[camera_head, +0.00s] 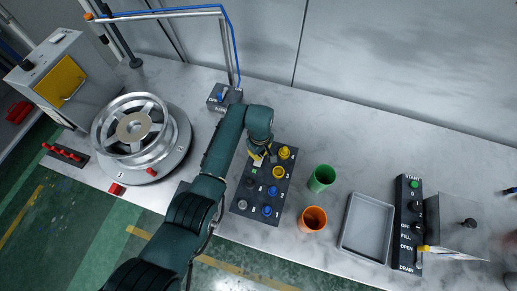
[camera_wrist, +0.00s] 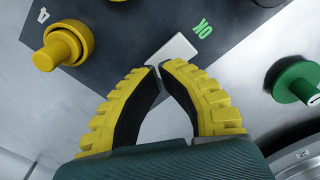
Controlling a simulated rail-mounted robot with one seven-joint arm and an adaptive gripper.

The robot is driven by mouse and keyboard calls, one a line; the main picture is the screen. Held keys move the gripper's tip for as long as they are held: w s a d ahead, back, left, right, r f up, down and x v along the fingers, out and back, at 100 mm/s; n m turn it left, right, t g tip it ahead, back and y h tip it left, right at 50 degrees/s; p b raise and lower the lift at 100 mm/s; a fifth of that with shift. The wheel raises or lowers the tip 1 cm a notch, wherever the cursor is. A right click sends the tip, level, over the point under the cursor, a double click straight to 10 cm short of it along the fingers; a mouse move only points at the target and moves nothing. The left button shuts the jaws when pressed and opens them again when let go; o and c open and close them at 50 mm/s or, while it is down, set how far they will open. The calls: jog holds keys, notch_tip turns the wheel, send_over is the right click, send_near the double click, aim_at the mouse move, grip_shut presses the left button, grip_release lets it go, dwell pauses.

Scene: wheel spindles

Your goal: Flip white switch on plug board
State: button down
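The dark plug board (camera_head: 256,200) lies on the table in the middle of the head view, with yellow, blue and grey plugs on it. In the head view my gripper (camera_head: 258,157) is over the board's upper left part and the switch is not distinguishable.
A yellow plug (camera_wrist: 64,45) and a green knob-like piece (camera_wrist: 296,82) flank the fingers in the wrist view. Right of the board stand a green cup (camera_head: 321,178), an orange cup (camera_head: 312,219) and a grey tray (camera_head: 345,246). The wheel (camera_head: 132,127) is at left.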

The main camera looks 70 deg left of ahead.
jog(key=shift+r+p, duration=2.3)
jog(key=shift+r, duration=0.35)
